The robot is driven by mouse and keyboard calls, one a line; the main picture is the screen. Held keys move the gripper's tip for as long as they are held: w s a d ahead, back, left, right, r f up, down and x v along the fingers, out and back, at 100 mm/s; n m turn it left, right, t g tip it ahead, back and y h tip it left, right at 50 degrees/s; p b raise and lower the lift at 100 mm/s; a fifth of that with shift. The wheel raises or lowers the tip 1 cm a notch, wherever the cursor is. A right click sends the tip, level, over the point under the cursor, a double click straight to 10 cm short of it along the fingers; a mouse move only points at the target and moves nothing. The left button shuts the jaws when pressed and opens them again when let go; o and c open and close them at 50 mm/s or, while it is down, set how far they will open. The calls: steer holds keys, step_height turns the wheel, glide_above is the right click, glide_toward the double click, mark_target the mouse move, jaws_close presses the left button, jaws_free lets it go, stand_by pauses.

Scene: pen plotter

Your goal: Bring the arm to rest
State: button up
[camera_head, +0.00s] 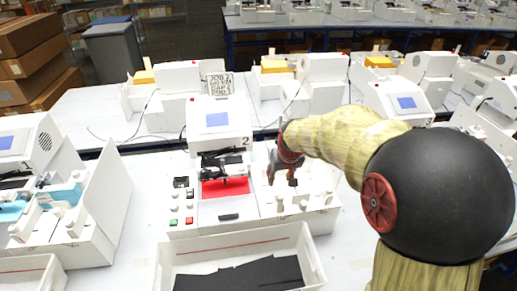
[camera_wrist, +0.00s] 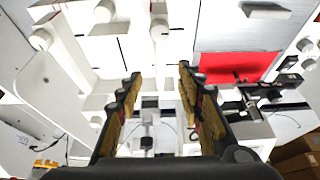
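The white pen plotter (camera_head: 215,215), marked 2, stands on the table in the middle of the head view. A red sheet (camera_head: 225,188) lies in it under a black carriage (camera_head: 222,165); the red sheet also shows in the wrist view (camera_wrist: 232,67). My arm reaches in from the right. My gripper (camera_head: 284,170) hangs over the right part of the plotter, beside the red sheet. In the wrist view my gripper (camera_wrist: 158,78) has its two fingers apart with no held object between them. Its exact height above the plotter is hard to tell.
A white tray (camera_head: 170,262) with black pieces stands in front of the plotter. White pegs (camera_head: 303,205) stand near my gripper. Another machine (camera_head: 95,215) is at left, and more stand behind (camera_head: 325,85). Bare tabletop (camera_head: 140,220) shows between the two front machines.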

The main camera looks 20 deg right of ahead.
steer(key=shift+g, duration=0.6)
steer(key=s, duration=0.1)
steer(key=s+f, duration=0.1)
steer(key=s+a+f, duration=0.1)
steer(key=shift+s, duration=0.4)
steer(key=s+a+r+b, duration=0.1)
steer(key=s+a+r, duration=0.2)
steer(key=s, duration=0.4)
steer(key=s+a+r+n+t+b, duration=0.1)
steer(key=s+a+r, duration=0.2)
steer(key=s, duration=0.5)
steer(key=s+a+r+n+t+y+b, duration=0.1)
steer(key=s+a+r+b, duration=0.1)
steer(key=s+a+r, duration=0.2)
steer(key=s+a, duration=0.1)
steer(key=s, duration=0.2)
steer(key=shift+s, duration=0.4)
steer(key=shift+o, duration=0.4)
steer(key=shift+r, duration=0.15)
